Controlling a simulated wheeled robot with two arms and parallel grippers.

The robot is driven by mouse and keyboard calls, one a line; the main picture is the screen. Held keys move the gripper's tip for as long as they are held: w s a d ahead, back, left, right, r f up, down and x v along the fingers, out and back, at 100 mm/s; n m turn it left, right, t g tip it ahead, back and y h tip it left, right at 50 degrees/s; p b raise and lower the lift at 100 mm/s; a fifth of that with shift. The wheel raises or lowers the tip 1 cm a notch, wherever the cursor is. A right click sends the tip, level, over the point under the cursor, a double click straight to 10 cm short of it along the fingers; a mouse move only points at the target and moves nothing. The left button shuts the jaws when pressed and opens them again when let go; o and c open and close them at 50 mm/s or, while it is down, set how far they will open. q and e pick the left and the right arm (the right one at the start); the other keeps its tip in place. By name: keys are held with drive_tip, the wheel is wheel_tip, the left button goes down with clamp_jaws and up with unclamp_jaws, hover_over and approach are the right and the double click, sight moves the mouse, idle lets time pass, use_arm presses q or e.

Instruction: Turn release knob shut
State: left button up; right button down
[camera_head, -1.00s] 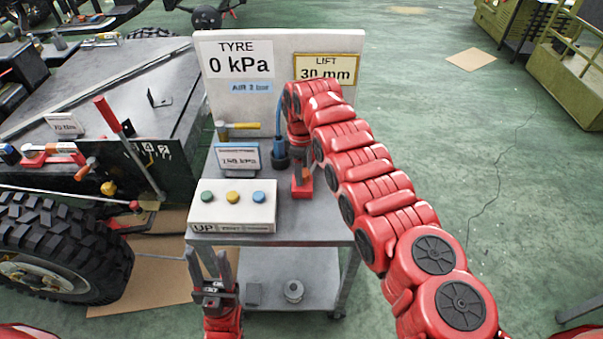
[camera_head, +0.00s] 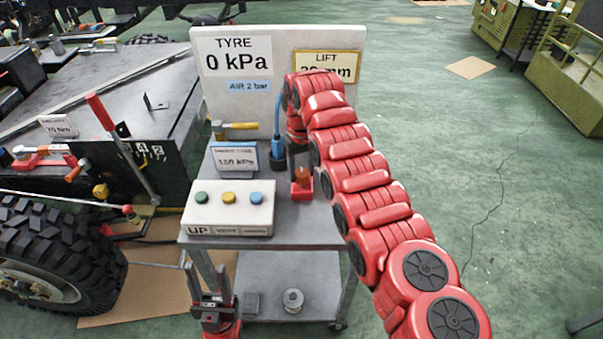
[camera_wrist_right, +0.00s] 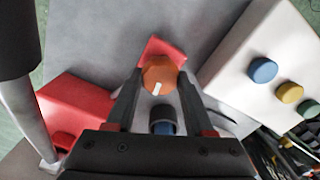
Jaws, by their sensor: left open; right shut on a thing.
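The release knob (camera_wrist_right: 157,72) is an orange round knob with a white mark, set on a red block (camera_wrist_right: 165,47). In the head view the orange knob (camera_head: 303,175) shows small on the cart top, with my right arm coming down behind it. My right gripper (camera_wrist_right: 159,84) has one finger on each side of the knob and is shut on it. Its fingertips are hard to make out in the head view. My left gripper (camera_head: 208,279) is open and empty, pointing up in front of the cart's lower part, away from the knob.
A white box (camera_head: 230,222) with green, yellow and blue buttons stands left of the knob. A board behind (camera_head: 235,100) reads tyre 0 kPa; its lift reading is partly covered by my arm. A large tyre (camera_head: 55,250) is at left. Floor at right (camera_head: 520,200) is mostly clear.

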drive_tip(key=shift+w+r+m, duration=0.1)
drive_tip(key=shift+m, duration=0.7)
drive_tip(key=shift+c, duration=1.4)
unclamp_jaws()
drive_tip(key=shift+b, duration=0.3)
